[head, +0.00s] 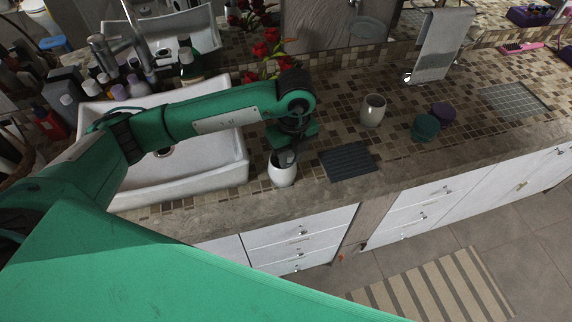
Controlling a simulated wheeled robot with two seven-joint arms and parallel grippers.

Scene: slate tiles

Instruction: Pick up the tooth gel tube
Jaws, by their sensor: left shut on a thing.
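My left gripper (287,154) points down into the mouth of a white cup (283,174) on the counter, just right of the sink. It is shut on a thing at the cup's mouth. The gripper hides most of that thing; from its place in the cup I take it to be the tooth gel tube, but its shape and label do not show clearly. The cup stands upright. My right gripper is not in view.
A white sink (215,172) lies to the left, with several bottles behind it. Right of the cup are a dark ribbed mat (348,161), a beige cup (373,110), and green (425,127) and purple (443,112) round items. Red flowers (270,42) stand behind my arm.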

